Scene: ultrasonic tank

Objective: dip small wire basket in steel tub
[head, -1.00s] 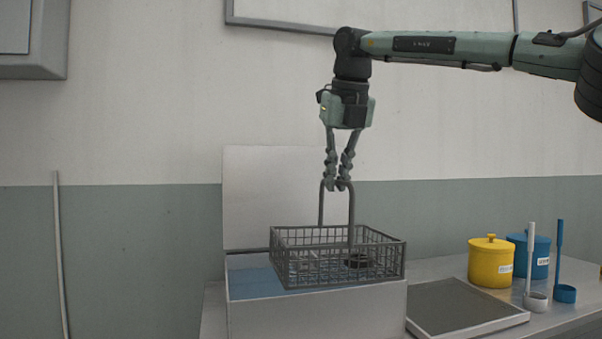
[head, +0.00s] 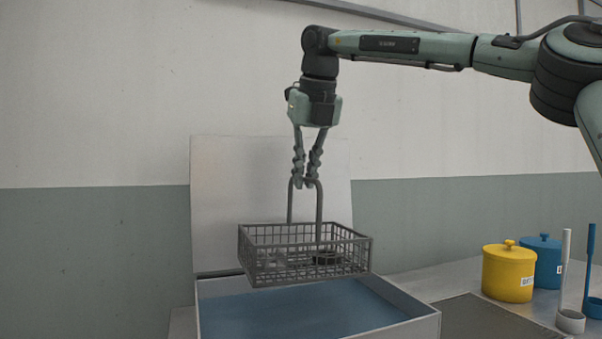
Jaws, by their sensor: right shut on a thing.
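The small wire basket (head: 258,262) is grey mesh with a tall looped handle (head: 319,208). A dark round part (head: 327,258) and other small parts lie in it. My right gripper (head: 306,181) is shut on the top of the handle, and the basket hangs about level. The steel tub (head: 425,322) stands below, its lid (head: 222,190) upright behind it, with blue liquid (head: 300,312) inside. The basket is above the liquid, over the tub's back part; its underside looks clear of the liquid. My left gripper is not in view.
A dark flat tray (head: 490,318) lies right of the tub. Beyond it stand a yellow canister (head: 508,272), a blue canister (head: 543,258), a white-handled dipper (head: 566,270) and a blue-handled dipper (head: 590,262). The air left of the basket is free.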

